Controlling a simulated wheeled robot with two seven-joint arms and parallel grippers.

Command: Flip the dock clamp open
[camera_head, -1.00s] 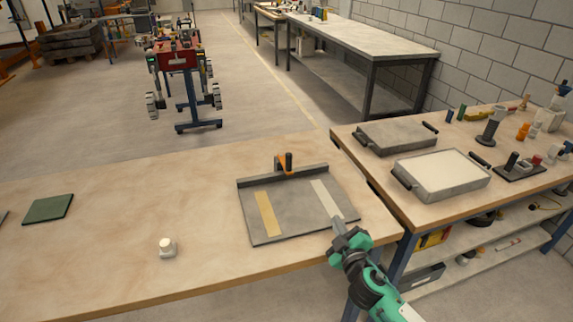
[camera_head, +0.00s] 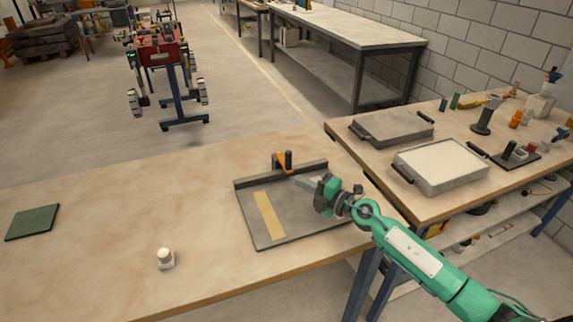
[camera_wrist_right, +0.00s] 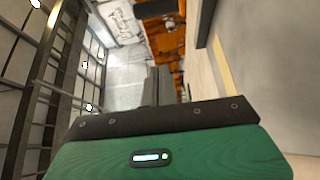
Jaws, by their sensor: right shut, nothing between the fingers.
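The dock clamp (camera_head: 281,164) is orange with a black upright knob. It sits at the raised back edge of the grey dock plate (camera_head: 295,222), which lies on the wooden table. My right gripper (camera_head: 299,182) is shut and empty above the plate, just in front and to the right of the clamp; I cannot tell whether it touches. In the right wrist view the orange clamp (camera_wrist_right: 163,35) fills the top middle, beyond the grey fingertips (camera_wrist_right: 158,85) of my right gripper. My left gripper is not in view.
A tan strip (camera_head: 268,214) lies on the plate. A white knob-like piece (camera_head: 166,259) and a green mat (camera_head: 33,222) lie to the left. The right-hand table holds a tray of white material (camera_head: 440,165), a grey lidded tray (camera_head: 392,127) and small items. The table's left middle is free.

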